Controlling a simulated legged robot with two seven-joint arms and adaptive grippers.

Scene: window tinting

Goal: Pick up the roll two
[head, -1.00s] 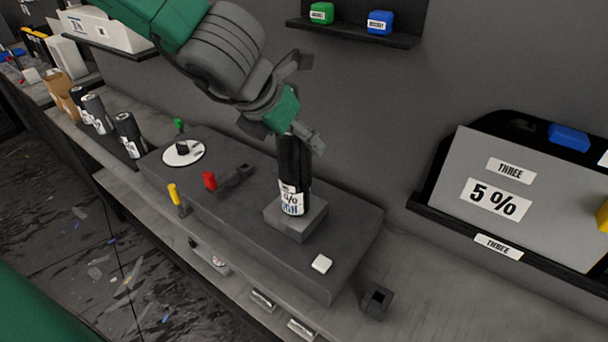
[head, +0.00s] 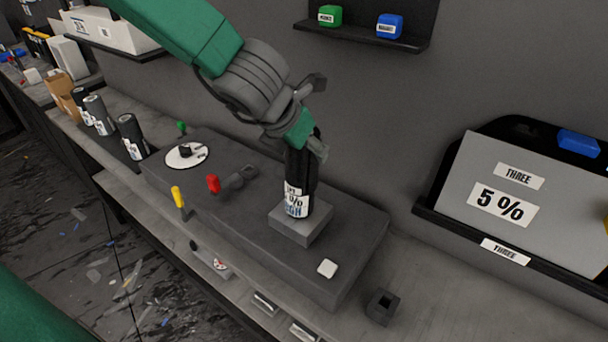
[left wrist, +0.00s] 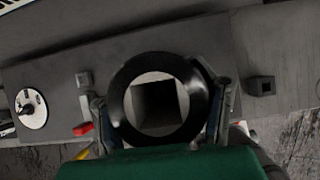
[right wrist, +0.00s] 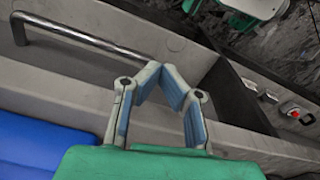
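A dark roll (head: 298,193) with a white label showing a "%" sign stands upright on a small grey block (head: 300,231) on the dark raised platform. Its label is only partly readable. My left gripper (head: 308,148) is at the roll's top, coming from above. In the left wrist view the roll's round black end (left wrist: 119,105) lies between my two fingers (left wrist: 160,112), which sit close on either side. Whether they press on it I cannot tell. My right gripper (right wrist: 160,115) is open and empty in the right wrist view, away from the roll.
Several dark rolls (head: 131,137) stand at the left. A white dial (head: 186,156), a red knob (head: 213,184) and a yellow knob (head: 178,197) are on or beside the platform. A board marked "5 %" (head: 465,180) leans at the right. A metal bar handle (right wrist: 90,48) is near my right gripper.

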